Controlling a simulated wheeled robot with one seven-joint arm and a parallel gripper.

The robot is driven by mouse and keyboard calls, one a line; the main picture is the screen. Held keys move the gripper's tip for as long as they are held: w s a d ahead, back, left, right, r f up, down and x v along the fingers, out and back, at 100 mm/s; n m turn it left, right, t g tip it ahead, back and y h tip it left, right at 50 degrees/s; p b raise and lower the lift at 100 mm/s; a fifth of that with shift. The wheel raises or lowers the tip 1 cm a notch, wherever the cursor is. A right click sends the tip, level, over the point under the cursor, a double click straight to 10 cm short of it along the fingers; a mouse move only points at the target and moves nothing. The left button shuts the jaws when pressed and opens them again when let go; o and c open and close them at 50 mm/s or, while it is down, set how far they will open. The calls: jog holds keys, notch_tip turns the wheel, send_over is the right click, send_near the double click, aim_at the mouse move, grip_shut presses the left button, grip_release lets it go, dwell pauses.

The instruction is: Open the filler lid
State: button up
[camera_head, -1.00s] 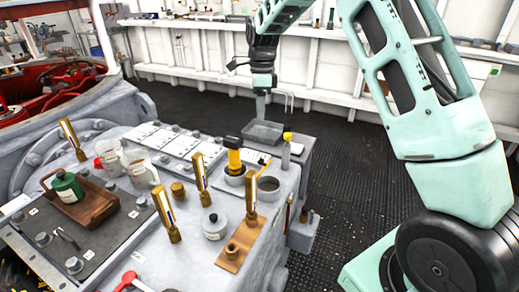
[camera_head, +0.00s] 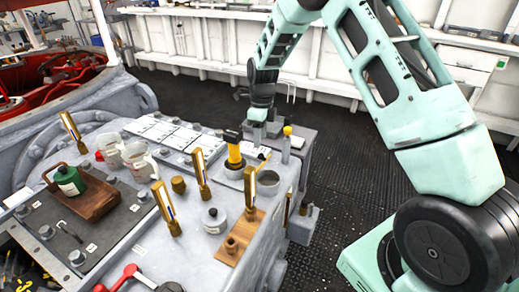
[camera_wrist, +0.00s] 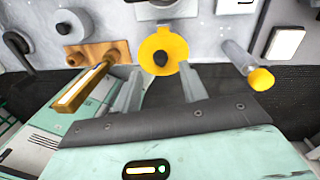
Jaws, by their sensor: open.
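The yellow filler lid (camera_head: 235,152) stands on the grey machine top, with a dark knob on it. In the wrist view the lid (camera_wrist: 152,48) is a round yellow disc with a dark knob near its middle and a small tab. My gripper (camera_head: 256,132) is just behind and to the right of the lid in the head view. In the wrist view my gripper (camera_wrist: 161,88) is open, its two grey fingers spread apart. The lid lies ahead, between the lines of the fingers, and nothing is held. Whether a finger touches the lid I cannot tell.
Several brass levers stand near the lid, one at the front (camera_head: 250,188). A yellow-capped cylinder (camera_head: 286,138) stands to the right. A white-lidded pot (camera_head: 214,220) stands in front. Dark floor (camera_head: 345,190) is clear to the right.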

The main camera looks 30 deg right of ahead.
jog(key=f, duration=0.6)
jog(key=shift+s+a+p, duration=0.2)
jog(key=shift+a+p, duration=0.05)
jog(key=shift+p, duration=0.1)
jog(key=shift+c, duration=0.3)
jog(key=shift+r, duration=0.1)
grip_shut()
